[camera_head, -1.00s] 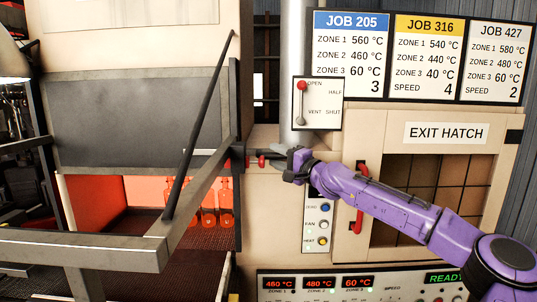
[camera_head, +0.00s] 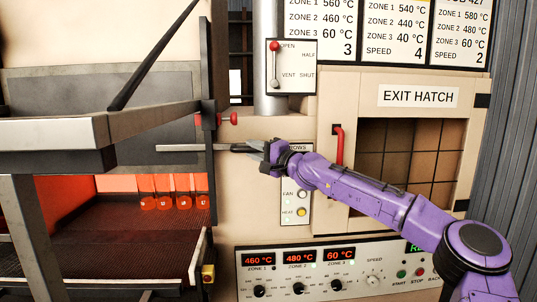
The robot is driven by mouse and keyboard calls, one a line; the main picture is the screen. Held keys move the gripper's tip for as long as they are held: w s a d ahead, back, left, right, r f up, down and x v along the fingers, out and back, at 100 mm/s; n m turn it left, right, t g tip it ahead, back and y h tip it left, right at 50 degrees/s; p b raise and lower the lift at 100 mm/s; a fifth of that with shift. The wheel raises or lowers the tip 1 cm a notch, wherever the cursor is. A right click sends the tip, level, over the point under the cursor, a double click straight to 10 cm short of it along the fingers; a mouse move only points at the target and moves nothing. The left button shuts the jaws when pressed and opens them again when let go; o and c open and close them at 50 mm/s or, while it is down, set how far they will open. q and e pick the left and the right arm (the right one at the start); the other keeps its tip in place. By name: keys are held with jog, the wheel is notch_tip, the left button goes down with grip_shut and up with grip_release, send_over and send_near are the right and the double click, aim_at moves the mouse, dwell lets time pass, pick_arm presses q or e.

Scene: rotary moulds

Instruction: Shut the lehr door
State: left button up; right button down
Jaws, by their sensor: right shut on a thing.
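The lehr door (camera_head: 75,90) is a wide grey panel at the left, with its lower part partly behind a metal beam. Its lower edge hangs above the belt, so the mouth below is partly open and glows orange. A pale bar (camera_head: 185,148) runs sideways near the door's lower right edge. My right gripper (camera_head: 252,149) is shut on the right end of this bar. The fingers hide the exact contact. My left gripper is not in view.
Glowing bottles (camera_head: 180,192) stand in the mouth on the dark belt (camera_head: 140,225). A metal beam (camera_head: 50,132) and black strut cross in front of the door. A red knob (camera_head: 228,119) is just above my gripper. The exit hatch's red handle (camera_head: 338,147) is behind my forearm.

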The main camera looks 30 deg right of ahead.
notch_tip(320, 180, down, 25)
jog(key=b, duration=2.1)
jog(key=shift+a+b, duration=0.3)
jog(key=shift+w, duration=0.1)
jog(key=c, duration=1)
grip_release()
jog(key=shift+w+a, duration=0.1)
jog(key=shift+c, duration=0.2)
jog(key=p+v, duration=0.3)
jog(key=v, duration=0.7)
jog(key=shift+d+p, duration=0.3)
jog(key=shift+p, duration=0.05)
